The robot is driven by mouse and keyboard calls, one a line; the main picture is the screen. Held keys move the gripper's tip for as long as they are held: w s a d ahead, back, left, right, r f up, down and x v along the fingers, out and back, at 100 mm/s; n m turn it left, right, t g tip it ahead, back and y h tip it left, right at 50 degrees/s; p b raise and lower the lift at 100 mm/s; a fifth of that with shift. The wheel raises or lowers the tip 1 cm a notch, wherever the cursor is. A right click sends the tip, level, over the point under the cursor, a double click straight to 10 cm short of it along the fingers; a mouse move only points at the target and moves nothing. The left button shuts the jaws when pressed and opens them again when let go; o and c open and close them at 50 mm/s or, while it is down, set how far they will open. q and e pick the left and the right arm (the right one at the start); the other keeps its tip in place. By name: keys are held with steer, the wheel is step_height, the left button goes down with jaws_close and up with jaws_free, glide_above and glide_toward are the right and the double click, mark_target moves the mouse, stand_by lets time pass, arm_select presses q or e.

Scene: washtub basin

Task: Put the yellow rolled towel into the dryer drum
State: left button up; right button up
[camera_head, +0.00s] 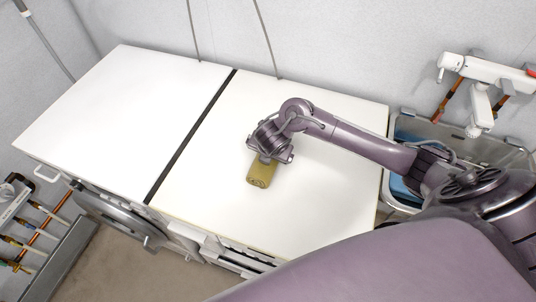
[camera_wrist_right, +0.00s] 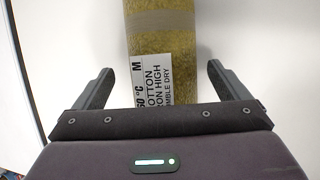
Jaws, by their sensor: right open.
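The yellow rolled towel (camera_head: 261,174) lies on the white top of the right-hand machine in the head view, partly covered by my right gripper (camera_head: 268,158). In the right wrist view the towel (camera_wrist_right: 163,45) runs up from the gripper, with a paler band and a white printed label. My right gripper (camera_wrist_right: 160,85) is open, one finger on each side of the towel, with a gap on both sides. A round dryer or washer door (camera_head: 115,217) shows on the front of the left-hand machine; the drum inside is hidden. My left gripper is not in view.
The two white machine tops (camera_head: 110,110) stand side by side with a dark gap (camera_head: 190,137) between them. A metal basin with blue content (camera_head: 408,128) and a white wall tap (camera_head: 482,72) are at the right. The left top is clear.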

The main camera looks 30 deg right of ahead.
steer(key=c, duration=1.2)
steer(key=shift+r, duration=0.1)
steer(key=shift+c, duration=0.2)
step_height(320, 180, up, 9)
steer(key=p, duration=0.4)
steer(key=shift+r, duration=0.15)
step_height(320, 180, up, 11)
steer(key=p, duration=0.5)
steer(key=shift+f, duration=0.2)
steer(key=shift+a, duration=0.1)
